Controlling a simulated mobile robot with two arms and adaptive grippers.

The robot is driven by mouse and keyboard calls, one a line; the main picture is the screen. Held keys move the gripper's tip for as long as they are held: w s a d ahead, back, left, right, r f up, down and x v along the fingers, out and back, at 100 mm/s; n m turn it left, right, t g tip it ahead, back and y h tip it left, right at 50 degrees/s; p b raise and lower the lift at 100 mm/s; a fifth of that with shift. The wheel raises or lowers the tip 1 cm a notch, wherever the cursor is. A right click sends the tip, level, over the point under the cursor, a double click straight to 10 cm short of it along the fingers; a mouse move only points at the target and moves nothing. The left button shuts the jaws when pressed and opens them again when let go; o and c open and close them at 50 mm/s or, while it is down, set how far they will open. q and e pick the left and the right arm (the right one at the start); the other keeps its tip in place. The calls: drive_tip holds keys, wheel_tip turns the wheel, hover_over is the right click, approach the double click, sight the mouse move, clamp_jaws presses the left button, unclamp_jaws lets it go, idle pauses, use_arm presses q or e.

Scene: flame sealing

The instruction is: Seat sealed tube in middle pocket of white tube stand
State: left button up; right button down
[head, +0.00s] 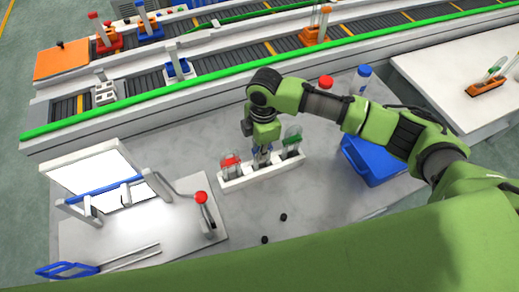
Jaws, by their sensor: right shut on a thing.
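The white tube stand (262,178) is on the grey table near the middle of the head view. A red-topped tube (230,163) is in its left part and a green-topped tube (292,143) in its right part. My right gripper (263,157) points down over the middle of the stand, between these two tubes. It is shut on the sealed tube, which is mostly hidden by the fingers. I cannot tell how deep the tube is in the middle pocket. My left gripper is not in view.
A blue bin (370,163) is right of the stand, under my right arm. A red-topped bottle (325,84) and a blue-capped bottle (363,76) stand behind. A fixture with a red-knobbed lever (201,197) is at the left. Small black pieces (283,217) lie in front.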

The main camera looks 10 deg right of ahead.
drive_tip(key=shift+f, duration=0.6)
drive_tip(key=c, duration=2)
unclamp_jaws()
drive_tip(key=shift+o, duration=0.2)
drive_tip(key=shift+r+p, duration=2.35)
drive_tip(key=r, duration=1.2)
drive_tip(key=shift+d, duration=0.3)
drive_tip(key=shift+f, duration=0.1)
